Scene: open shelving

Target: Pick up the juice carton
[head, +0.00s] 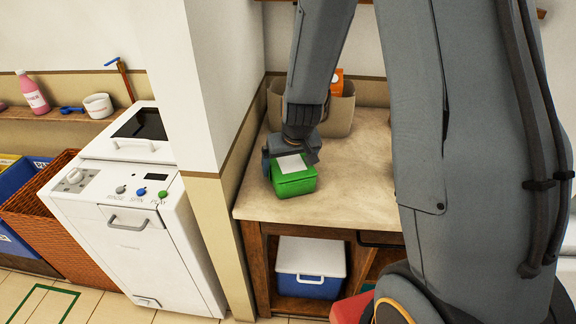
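No thing in view is plainly marked as the juice carton. An orange upright item (337,82) stands in the beige bin (342,112) at the back of the counter, partly hidden by my arm; I cannot tell if it is a carton. A green box (295,184) with a white patch on top sits near the counter's left front. My gripper (289,153) points down at the back edge of the green box, overlapping it in the picture. Whether it touches the box, and whether its fingers are open, cannot be made out.
The beige countertop (345,175) is bare right of the green box; my arm hides more of it. A wall pillar (225,85) borders its left. A blue and white cooler (310,268) sits on the shelf below. A white washer-like machine (135,225) stands left.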

